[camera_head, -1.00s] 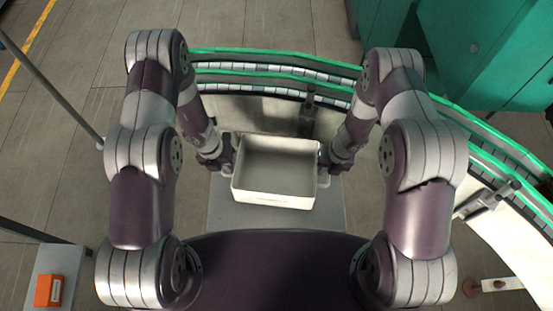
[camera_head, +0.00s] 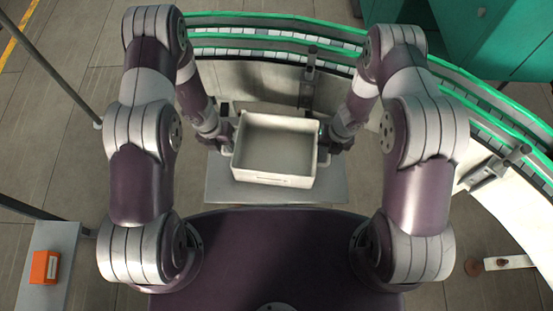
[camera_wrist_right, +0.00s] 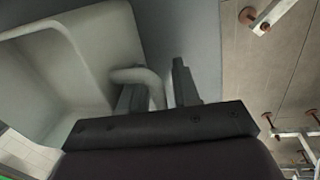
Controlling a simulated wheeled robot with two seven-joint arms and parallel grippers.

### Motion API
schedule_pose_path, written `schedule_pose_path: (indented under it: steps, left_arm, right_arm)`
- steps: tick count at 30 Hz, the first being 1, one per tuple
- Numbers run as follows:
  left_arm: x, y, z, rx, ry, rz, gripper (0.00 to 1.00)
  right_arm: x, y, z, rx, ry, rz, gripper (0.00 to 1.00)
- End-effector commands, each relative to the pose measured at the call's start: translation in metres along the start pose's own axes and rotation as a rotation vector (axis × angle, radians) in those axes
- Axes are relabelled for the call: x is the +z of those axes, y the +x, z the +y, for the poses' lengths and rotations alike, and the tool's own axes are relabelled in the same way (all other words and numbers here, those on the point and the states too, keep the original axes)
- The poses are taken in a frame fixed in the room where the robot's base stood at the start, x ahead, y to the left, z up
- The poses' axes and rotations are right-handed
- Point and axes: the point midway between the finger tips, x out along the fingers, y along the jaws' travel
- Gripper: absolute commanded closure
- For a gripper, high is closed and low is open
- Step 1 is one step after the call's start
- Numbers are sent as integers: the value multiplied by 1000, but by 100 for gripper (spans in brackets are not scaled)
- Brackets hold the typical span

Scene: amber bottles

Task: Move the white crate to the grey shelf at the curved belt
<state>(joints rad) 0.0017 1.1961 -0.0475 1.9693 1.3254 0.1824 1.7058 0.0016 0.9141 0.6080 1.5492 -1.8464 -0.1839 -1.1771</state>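The white crate (camera_head: 275,181) is upright and empty, over the grey shelf (camera_head: 330,193) in front of the curved belt (camera_head: 270,33). I cannot tell whether its bottom touches the shelf. My left gripper (camera_head: 226,140) is at the crate's left side; its fingers are too small to read. My right gripper (camera_head: 324,144) is at the right side. In the right wrist view, the fingers of my right gripper (camera_wrist_right: 158,92) stand apart on either side of the crate's white handle (camera_wrist_right: 150,77), with a narrow gap showing beside it.
A metal bracket (camera_head: 309,75) on the belt's side stands just behind the crate. Another bracket (camera_head: 497,170) sticks out at the right. An orange box (camera_head: 44,267) lies on a grey stand (camera_head: 60,240) at the lower left. Teal cabinets (camera_head: 500,35) stand at the back right.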

Motion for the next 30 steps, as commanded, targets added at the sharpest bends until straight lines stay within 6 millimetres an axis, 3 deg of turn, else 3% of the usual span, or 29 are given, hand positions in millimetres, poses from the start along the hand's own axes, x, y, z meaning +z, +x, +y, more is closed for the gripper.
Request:
schedule_pose_path:
  steps: [11, 24, 28, 30]
  left_arm:
    - [1, -5, -2, -4, 2, -2, 57]
    - [3, -74, -1, -2, 2, -2, 57]
    - [3, -82, 0, 0, 1, 0, 57]
    - [2, -83, 0, 0, 0, 1, 57]
  right_arm:
    - [0, -3, 2, 4, -2, 0, 57]
    - [0, -3, 2, 4, -2, 0, 57]
    - [1, -8, 2, 3, -2, 0, 57]
    - [2, -19, 2, 4, -1, -3, 57]
